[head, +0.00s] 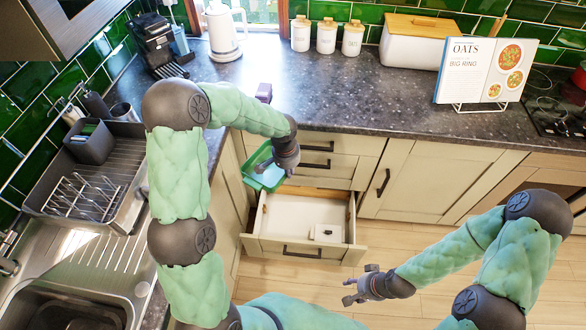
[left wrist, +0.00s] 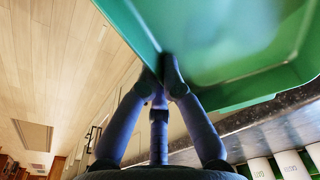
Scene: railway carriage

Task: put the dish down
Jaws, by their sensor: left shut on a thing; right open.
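The dish (head: 254,178) is green and rectangular with raised walls. It is in the air beside the counter's front edge, above the left end of the open drawer. My left gripper (head: 274,168) is shut on its rim, and the arm hides part of it. In the left wrist view the dish (left wrist: 225,45) fills the upper right, with its wall between my left fingertips (left wrist: 165,72). The part of the inside that shows looks empty. My right gripper (head: 362,284) is open and empty, low over the wooden floor.
The open drawer (head: 350,218) holds a small white item (head: 324,231). The dark countertop (head: 330,95) has much free room. A kettle (head: 222,35), canisters (head: 326,36), a bread bin (head: 410,45) and a cookbook (head: 480,70) stand along it. The sink and drying rack (head: 85,195) are left.

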